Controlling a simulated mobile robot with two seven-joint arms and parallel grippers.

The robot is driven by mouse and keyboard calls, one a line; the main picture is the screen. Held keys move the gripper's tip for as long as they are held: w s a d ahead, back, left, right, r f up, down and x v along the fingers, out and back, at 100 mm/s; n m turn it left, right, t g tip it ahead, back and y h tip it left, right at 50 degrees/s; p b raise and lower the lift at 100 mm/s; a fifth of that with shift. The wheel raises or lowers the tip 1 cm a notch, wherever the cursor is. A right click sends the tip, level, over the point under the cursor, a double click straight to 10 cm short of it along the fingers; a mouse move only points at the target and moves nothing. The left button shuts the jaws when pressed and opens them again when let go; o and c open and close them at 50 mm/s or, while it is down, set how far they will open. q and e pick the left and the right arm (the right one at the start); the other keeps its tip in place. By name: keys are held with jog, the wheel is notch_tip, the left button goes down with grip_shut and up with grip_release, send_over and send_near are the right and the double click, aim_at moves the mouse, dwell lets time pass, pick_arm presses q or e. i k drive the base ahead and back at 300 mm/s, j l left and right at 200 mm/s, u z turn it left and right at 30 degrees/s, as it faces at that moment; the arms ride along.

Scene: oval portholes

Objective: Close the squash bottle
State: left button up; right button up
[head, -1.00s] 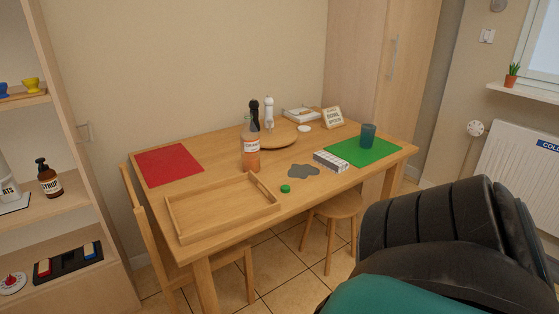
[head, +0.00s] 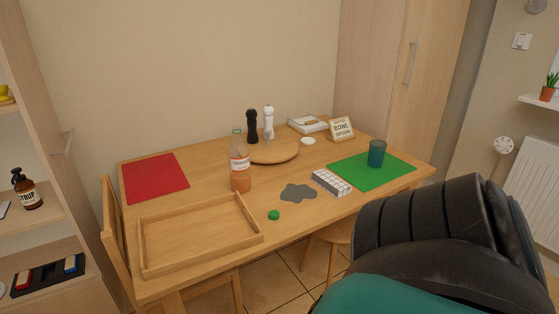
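The squash bottle (head: 240,172) stands upright on the table, clear with a white label and orange liquid low inside. No cap shows on its neck. A small green cap (head: 274,214) lies on the table near the front edge, in front of the bottle and to its right. A large black and teal shape, which looks like part of my own arm, fills the lower right. Neither of my grippers is in view.
A wooden tray (head: 199,234) lies at the table's front left. A grey puddle-shaped patch (head: 298,193), a white gridded box (head: 331,182) and a teal cup (head: 376,154) on a green mat (head: 354,178) are to the right. A chair (head: 115,245) stands at the left.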

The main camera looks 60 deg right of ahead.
aim_at(239, 155)
jog(key=k+l, duration=0.1)
jog(key=l, duration=1.15)
jog(key=k+l, duration=0.15)
jog(key=l, duration=0.5)
